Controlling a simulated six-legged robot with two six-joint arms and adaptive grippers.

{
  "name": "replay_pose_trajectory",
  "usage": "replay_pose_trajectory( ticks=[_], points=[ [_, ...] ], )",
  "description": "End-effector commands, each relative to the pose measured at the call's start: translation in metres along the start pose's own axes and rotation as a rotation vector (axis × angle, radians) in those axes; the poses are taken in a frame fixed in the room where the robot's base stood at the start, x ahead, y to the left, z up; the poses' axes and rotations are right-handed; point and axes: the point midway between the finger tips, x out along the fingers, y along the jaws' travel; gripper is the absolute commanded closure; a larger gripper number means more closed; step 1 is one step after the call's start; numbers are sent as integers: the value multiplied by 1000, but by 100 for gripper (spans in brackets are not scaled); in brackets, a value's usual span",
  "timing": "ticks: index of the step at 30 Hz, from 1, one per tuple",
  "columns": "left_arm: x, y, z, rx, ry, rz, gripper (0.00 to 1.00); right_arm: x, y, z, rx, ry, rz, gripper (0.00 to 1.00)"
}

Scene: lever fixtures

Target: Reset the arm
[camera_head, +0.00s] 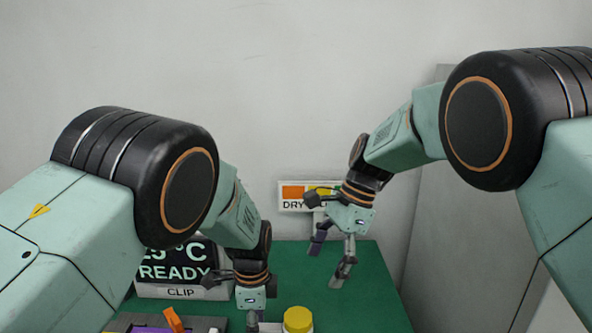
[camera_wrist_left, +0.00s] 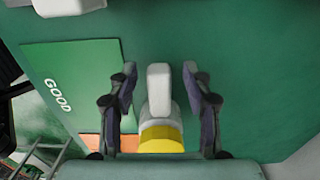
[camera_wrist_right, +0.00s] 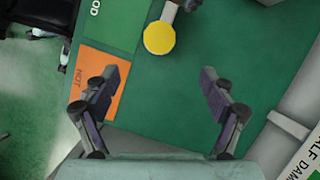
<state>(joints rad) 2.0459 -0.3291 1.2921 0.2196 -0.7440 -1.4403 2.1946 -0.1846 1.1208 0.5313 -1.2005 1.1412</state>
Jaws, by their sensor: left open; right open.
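Gaps show between the fingers and that piece. A yellow round cap (camera_wrist_left: 160,140) lies just beside the white piece in the left wrist view. The cap also shows at the bottom of the head view (camera_head: 298,319), and at the top of the right wrist view (camera_wrist_right: 159,38). My right gripper (camera_head: 332,258) is open and empty above the green table; it also shows in the right wrist view (camera_wrist_right: 160,85).
The green table (camera_head: 370,290) is clear on the right. A READY display (camera_head: 165,262) with a CLIP label stands behind my left arm. A DRY sign (camera_head: 292,204) is at the back.

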Motion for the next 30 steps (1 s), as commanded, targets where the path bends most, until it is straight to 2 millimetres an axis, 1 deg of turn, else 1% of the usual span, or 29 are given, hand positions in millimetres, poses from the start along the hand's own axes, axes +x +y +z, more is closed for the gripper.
replay_pose_trajectory(
  ticks=[1, 3, 12, 15, 21, 30],
  points=[
    [10, 1, 0, -1, 1, 3, 50, 0, 0, 0, 0, 0, 0, 17],
    [7, 0, 0, -1, 1, -1, 50, 16, 1, 0, 1, 0, 4, 17],
    [6, 0, 0, -1, 0, 0, 50, 66, 0, 0, 0, 0, 3, 17],
    [6, 0, 0, -1, 0, 0, 50, 80, 0, 0, 0, 0, 3, 17],
    [6, 0, 0, -1, 0, 0, 50, 96, 0, 0, -1, 0, 2, 17],
    [6, 0, 0, -1, 0, 0, 50, 98, 0, 0, -1, 0, 0, 17]
  ],
)
